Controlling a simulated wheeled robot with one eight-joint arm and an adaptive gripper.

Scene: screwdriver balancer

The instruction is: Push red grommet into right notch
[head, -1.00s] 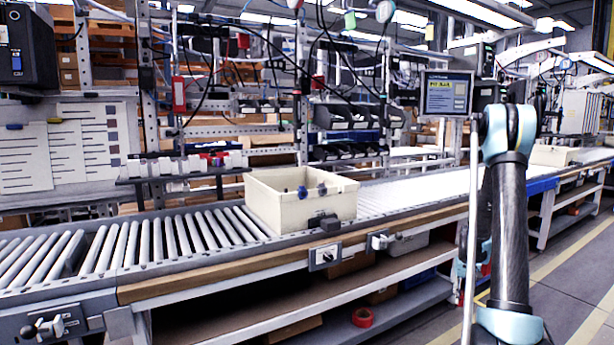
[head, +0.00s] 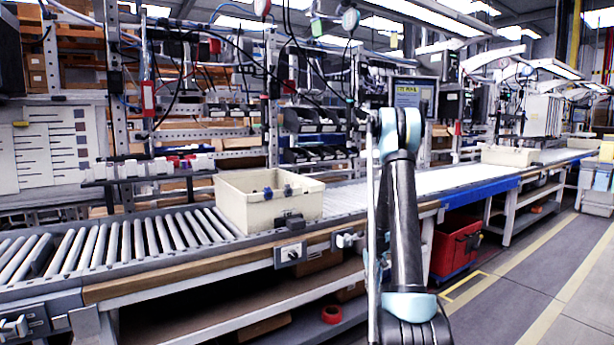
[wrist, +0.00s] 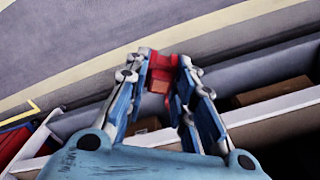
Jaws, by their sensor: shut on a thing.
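My gripper (wrist: 161,66) shows in the wrist view, with its blue fingers shut on a red grommet (wrist: 160,73). The grommet sits between the fingertips, above the floor and the lower shelf edge. In the head view my arm stands upright right of centre, and its gripper is out of sight. A cream crate (head: 262,212) stands on the conveyor, left of my arm. Small dark blue pieces (head: 288,190) sit at its rim. I cannot make out the right notch for certain.
The roller conveyor (head: 130,240) runs along the bench, with a wooden front edge. Grey control boxes (head: 290,253) stick out from it. A red roll (head: 331,314) lies on the lower shelf. A red bin (head: 455,245) stands under the bench at right. The aisle floor (head: 540,285) is clear.

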